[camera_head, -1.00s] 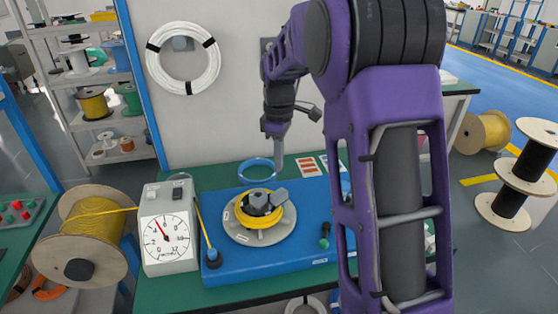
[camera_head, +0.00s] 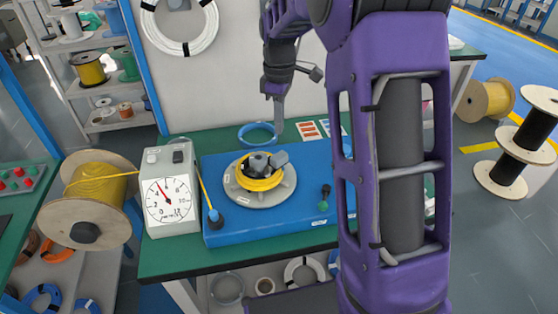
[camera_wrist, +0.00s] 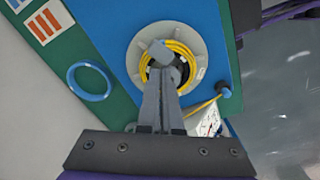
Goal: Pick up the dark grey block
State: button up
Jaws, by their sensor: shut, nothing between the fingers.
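A grey block-like piece (camera_head: 279,159) sits at the upper right of the yellow cable coil (camera_head: 259,184) on a round grey turntable (camera_head: 240,197). I cannot tell whether it is loose or part of the dark hub (camera_head: 257,163). A small dark grey piece (camera_head: 177,156) also lies on top of the white gauge box (camera_head: 170,197). My gripper (camera_head: 279,130) points down above and behind the turntable, touching nothing. In the wrist view my gripper (camera_wrist: 160,100) is shut and empty; its fingers partly cover the hub, and the grey piece (camera_wrist: 160,52) shows beyond them.
The turntable stands on a blue board (camera_head: 225,234) on a green table. A yellow cable spool (camera_head: 90,200) stands left. My arm hides the table's right part.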

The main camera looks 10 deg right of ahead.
aim_at(279, 155)
jog(key=o, duration=1)
jog(key=r+m+p, duration=0.1)
jog(key=r, duration=0.1)
jog(key=r+m+p, duration=0.1)
jog(key=r+m, duration=0.1)
jog(key=r+m+p, duration=0.1)
jog(key=r, duration=0.1)
jog(key=shift+s+a+m, duration=0.1)
jog(key=shift+a+m, duration=0.15)
jog(key=shift+m, duration=0.05)
jog(key=shift+c, duration=0.2)
jog(key=shift+o, duration=1.1)
jog(key=shift+r+m, duration=0.15)
jog(key=shift+m, duration=0.25)
jog(key=shift+o, duration=1.1)
notch_tip(279, 155, down, 11)
jog(key=shift+d+r+b, duration=0.1)
jog(key=shift+b, duration=0.35)
jog(key=shift+d+f, duration=0.15)
jog(key=shift+f, duration=3.05)
